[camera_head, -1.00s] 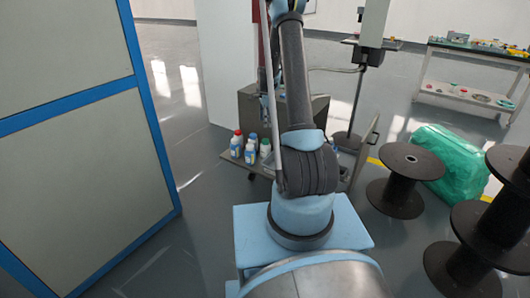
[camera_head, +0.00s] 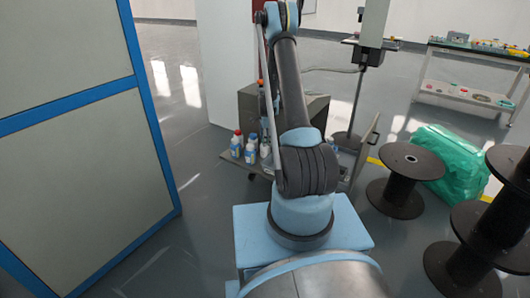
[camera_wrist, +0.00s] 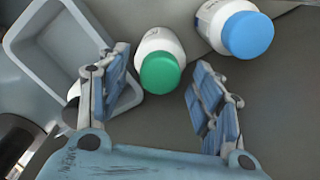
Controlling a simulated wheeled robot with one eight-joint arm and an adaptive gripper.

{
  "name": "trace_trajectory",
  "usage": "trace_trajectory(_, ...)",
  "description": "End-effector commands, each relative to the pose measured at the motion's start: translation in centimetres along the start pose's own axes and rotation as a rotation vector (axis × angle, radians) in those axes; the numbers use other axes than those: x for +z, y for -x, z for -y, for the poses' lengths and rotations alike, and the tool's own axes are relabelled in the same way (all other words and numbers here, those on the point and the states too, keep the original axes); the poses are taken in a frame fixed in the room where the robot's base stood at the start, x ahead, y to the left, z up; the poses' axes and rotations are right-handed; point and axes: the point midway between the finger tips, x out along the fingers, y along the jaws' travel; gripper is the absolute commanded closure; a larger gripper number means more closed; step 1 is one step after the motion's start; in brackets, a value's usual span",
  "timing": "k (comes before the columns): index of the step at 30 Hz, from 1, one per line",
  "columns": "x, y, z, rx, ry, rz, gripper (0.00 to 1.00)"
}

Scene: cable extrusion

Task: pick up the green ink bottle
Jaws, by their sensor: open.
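The green-capped white ink bottle (camera_wrist: 160,62) stands in the upper middle of the wrist view. My gripper (camera_wrist: 158,88) is open, with one finger to the left of this bottle and one to the right. The bottle lies between and slightly beyond the fingers, and I see no contact. In the head view a small white bottle with a green cap (camera_head: 265,148) stands on the cart, partly hidden by my arm. My gripper is hidden in the head view.
A blue-capped bottle (camera_wrist: 236,28) stands right of the green one. A grey tray (camera_wrist: 36,62) lies to the left. In the head view, a red-capped bottle (camera_head: 237,144) stands on the cart. Black spools (camera_head: 398,182) and a blue-framed panel (camera_head: 85,190) flank my base.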

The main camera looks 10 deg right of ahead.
Motion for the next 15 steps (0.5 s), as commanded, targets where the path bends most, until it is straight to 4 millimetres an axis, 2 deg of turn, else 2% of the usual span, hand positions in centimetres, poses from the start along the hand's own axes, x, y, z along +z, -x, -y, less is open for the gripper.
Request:
trace_trajectory(10, 0.0, -1.6, 0.0, 0.000, 0.000, 0.000, 0.40)
trace_trajectory(15, 0.1, -3.5, 0.1, 0.000, 0.000, 0.000, 0.40)
